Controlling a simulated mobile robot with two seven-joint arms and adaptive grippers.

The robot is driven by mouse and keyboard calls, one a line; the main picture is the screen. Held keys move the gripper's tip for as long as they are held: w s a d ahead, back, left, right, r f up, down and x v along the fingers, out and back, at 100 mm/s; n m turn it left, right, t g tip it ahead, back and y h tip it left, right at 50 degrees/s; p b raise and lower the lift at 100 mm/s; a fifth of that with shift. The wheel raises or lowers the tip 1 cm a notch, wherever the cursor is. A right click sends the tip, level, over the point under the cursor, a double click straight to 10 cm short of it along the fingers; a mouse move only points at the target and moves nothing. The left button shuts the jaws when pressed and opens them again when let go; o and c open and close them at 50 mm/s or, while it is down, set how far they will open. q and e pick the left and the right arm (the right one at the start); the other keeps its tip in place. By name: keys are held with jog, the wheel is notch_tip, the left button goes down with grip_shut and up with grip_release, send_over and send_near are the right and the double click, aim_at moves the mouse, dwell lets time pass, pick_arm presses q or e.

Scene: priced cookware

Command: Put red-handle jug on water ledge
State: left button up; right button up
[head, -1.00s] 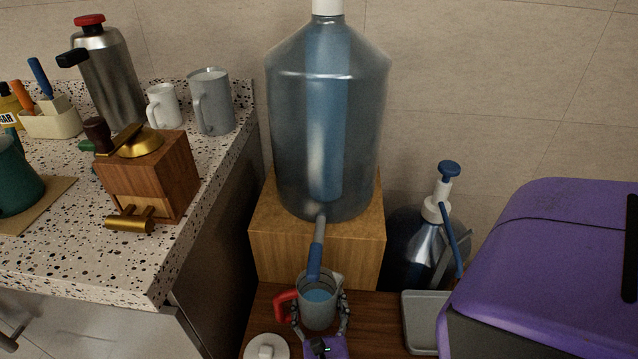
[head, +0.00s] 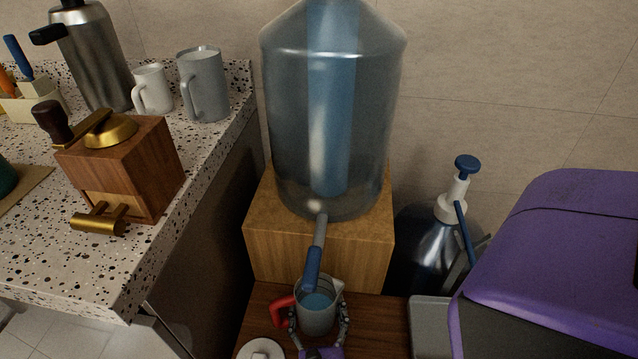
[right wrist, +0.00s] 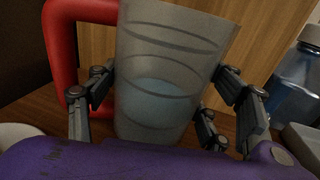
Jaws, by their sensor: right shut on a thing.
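The red-handle jug (head: 316,317) is a grey, see-through jug with water in it and a red handle on its left. It is upright, under the blue-tipped spout (head: 312,268) of the big water bottle (head: 328,120). My right gripper (head: 318,335) is shut on the jug, with fingers on both sides. The right wrist view shows the jug (right wrist: 170,75) close up between the fingers, with the water level inside. The brown wooden ledge (head: 268,300) lies below the jug; I cannot tell whether its base touches the wood. My left gripper is not in view.
The bottle stands on a wooden block (head: 275,245). A white lid (head: 262,350) lies left of the jug, and a grey tray (head: 430,325) is to the right. A blue pump bottle (head: 440,235) and a purple box (head: 560,240) stand further right. A speckled counter (head: 150,250) is at left.

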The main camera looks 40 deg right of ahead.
jog(key=shift+a+r, duration=0.1)
jog(key=shift+r, duration=0.05)
jog(key=shift+f, duration=0.25)
jog(key=o, duration=1.6)
jog(key=shift+c, duration=0.2)
jog(key=shift+r, duration=0.2)
jog(key=shift+s+f, duration=0.1)
